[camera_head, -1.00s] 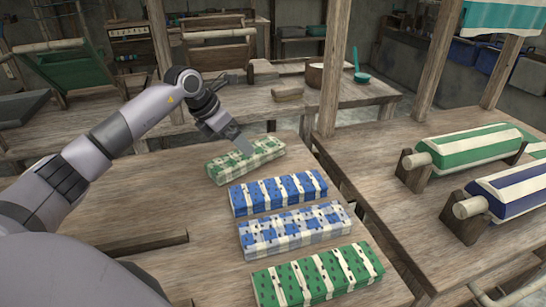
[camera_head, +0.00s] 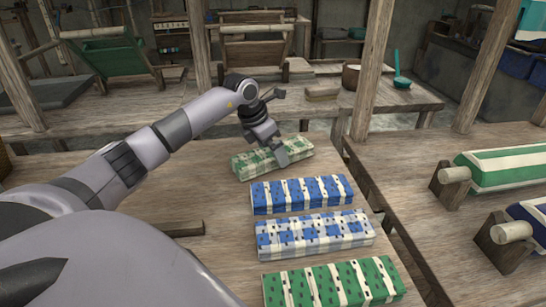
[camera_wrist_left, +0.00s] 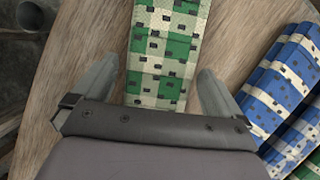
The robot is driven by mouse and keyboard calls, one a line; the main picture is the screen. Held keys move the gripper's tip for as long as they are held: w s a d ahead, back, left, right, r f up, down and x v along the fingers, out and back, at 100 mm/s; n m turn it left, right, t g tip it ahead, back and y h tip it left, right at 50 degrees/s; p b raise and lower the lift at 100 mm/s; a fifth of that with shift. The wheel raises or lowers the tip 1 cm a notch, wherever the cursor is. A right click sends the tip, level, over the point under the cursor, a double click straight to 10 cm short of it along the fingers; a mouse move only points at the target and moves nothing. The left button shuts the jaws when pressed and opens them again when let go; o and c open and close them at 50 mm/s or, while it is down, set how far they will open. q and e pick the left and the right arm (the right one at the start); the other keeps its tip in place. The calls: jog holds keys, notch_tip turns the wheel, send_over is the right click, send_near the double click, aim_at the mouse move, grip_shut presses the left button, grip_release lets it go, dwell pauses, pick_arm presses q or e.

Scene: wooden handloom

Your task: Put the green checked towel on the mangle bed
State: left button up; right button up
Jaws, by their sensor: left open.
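The green checked towel (camera_head: 252,163), a long folded green and cream bundle, lies at the far end of the near wooden table. My left gripper (camera_head: 283,154) points down at it from above. In the left wrist view the green checked towel (camera_wrist_left: 163,50) runs between the two spread fingers of my left gripper (camera_wrist_left: 155,85), with a gap on each side. The gripper is open and holds nothing. Its height over the towel is hard to tell. I cannot surely pick out the mangle bed. My right gripper is not in view.
A blue striped towel (camera_head: 300,195), a blue checked towel (camera_head: 314,233) and a green striped towel (camera_head: 333,284) lie nearer on the same table (camera_head: 215,275). Striped cloth rolls (camera_head: 500,167) on wooden supports stand on the right table. Wooden posts (camera_head: 372,70) rise behind.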

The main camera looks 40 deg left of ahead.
pick_arm(q)
jog(key=c, duration=1)
jog(key=shift+r, duration=0.1)
jog(key=shift+c, duration=0.6)
jog(key=shift+r, duration=0.1)
